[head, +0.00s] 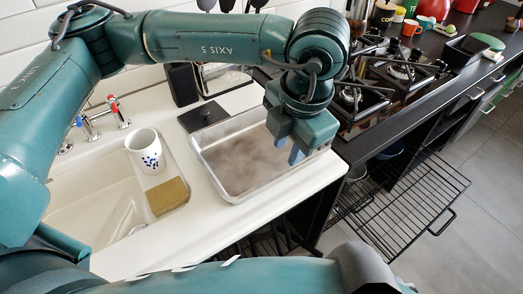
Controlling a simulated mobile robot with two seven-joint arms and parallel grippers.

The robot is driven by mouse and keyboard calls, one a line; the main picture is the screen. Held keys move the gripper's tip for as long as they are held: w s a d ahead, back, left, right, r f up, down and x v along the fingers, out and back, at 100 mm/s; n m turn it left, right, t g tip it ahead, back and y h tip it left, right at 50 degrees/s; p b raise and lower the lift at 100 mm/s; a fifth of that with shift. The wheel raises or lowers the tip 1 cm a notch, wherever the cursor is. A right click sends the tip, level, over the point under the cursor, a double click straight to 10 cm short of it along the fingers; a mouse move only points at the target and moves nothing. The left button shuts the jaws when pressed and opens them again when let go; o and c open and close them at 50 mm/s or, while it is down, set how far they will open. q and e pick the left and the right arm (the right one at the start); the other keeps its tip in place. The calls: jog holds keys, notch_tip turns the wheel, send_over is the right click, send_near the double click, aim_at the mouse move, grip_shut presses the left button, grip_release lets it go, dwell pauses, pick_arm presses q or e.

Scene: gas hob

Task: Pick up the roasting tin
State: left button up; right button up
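The roasting tin (214,165) is a shallow, rectangular grey metal tin with a brownish stained bottom. It sits on the white counter to the right of the sink. My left gripper (294,156) points down over the right end of the tin, with its bluish fingers near the right wall. The gripper body covers part of that end, so I cannot tell whether the fingers touch the wall or how far apart they are. My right arm crosses the bottom of the view, and its gripper is out of view.
The gas hob (400,72) is at right, above a pulled-out wire rack (405,200).

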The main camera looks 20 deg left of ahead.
pick_arm(q)
send_over(280, 174)
jog(key=s, duration=0.1)
jog(key=f, duration=0.5)
jog(key=shift+d+f, duration=0.25)
jog(key=shift+d, duration=0.05)
jog(key=shift+w+a+f, duration=0.1)
jog(key=shift+w+f, duration=0.1)
jog(key=shift+f, duration=0.7)
jog(key=shift+w+a+f, duration=0.15)
jog(key=shift+w+f, duration=0.05)
jog(key=shift+f, duration=0.7)
jog(key=shift+w+a+f, duration=0.1)
jog(key=shift+w+f, duration=0.1)
jog(key=shift+f, duration=0.7)
grip_shut()
